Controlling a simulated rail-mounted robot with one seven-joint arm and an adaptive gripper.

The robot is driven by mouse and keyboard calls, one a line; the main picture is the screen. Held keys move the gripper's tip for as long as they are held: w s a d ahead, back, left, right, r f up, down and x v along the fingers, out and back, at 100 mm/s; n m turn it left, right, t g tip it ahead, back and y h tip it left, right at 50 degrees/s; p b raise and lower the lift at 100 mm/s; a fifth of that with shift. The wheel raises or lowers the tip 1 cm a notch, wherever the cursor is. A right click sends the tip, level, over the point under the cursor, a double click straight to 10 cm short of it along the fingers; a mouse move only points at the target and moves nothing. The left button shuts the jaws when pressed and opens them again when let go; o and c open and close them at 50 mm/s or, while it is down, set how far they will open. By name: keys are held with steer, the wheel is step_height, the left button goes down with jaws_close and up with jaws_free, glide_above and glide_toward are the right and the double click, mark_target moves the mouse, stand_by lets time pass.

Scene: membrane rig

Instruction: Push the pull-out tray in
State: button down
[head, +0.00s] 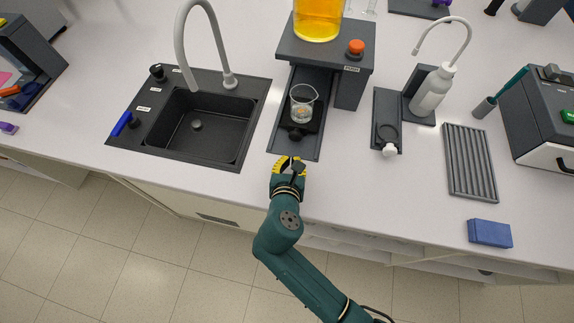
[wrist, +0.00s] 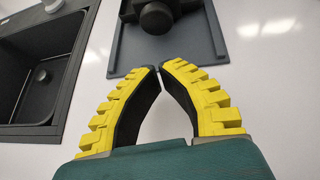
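The pull-out tray (head: 314,122) is a black slide on a dark grey base plate (head: 306,148), extended toward me from under the grey stand (head: 325,50). A clear beaker (head: 302,103) stands upright on it. A round black knob (head: 296,134) is on its front end; the knob also shows at the top of the wrist view (wrist: 156,18). My gripper (head: 290,159) is just in front of the base plate's near edge, apart from the knob.
A black sink (head: 205,125) with a tall faucet lies to the left. A vessel of amber liquid (head: 317,18) sits on the stand, beside an orange knob (head: 356,47). A wash bottle (head: 432,92) stands on the right.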

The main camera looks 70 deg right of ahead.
mark_target(292, 151)
steer(key=d, duration=0.1)
steer(key=w+d, duration=0.1)
steer(key=d, duration=0.2)
steer(key=shift+w+d+f+b, duration=0.2)
steer(key=shift+f+b, duration=0.1)
steer(key=shift+b, duration=0.1)
steer(key=shift+w+d, duration=0.1)
steer(key=shift+d, duration=0.3)
